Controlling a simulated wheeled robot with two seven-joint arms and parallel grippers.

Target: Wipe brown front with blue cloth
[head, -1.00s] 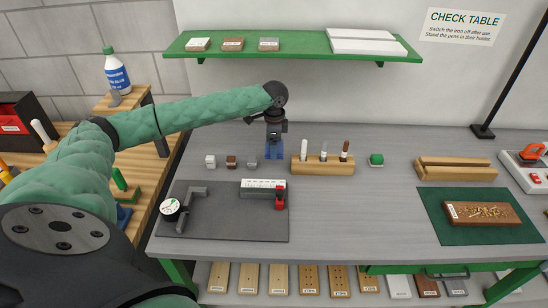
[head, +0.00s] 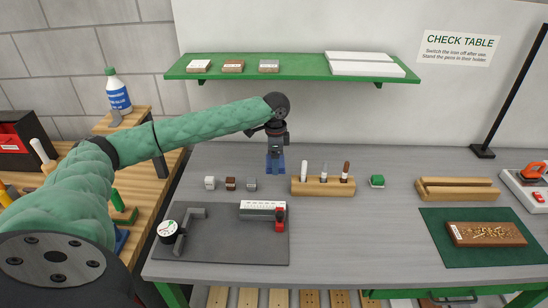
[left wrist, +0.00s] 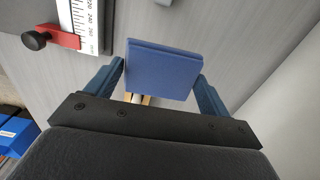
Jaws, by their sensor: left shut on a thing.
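My left gripper (head: 276,163) is shut on a blue cloth (left wrist: 162,68), which looks like a flat folded pad between the two fingers in the left wrist view. It is held over the back of the table, behind the small blocks and left of the pen holder. A brown board (head: 487,234) lies on the green mat (head: 450,258) at the right, with a pale label at its left end and tan crumbs or marks on its top. The gripper is far to the left of this board. My right gripper is in neither view.
White, brown and grey blocks (head: 231,184) stand near a wooden pen holder (head: 323,187). A dark mat (head: 230,248) holds a gauge and ruler. The middle front is clear.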

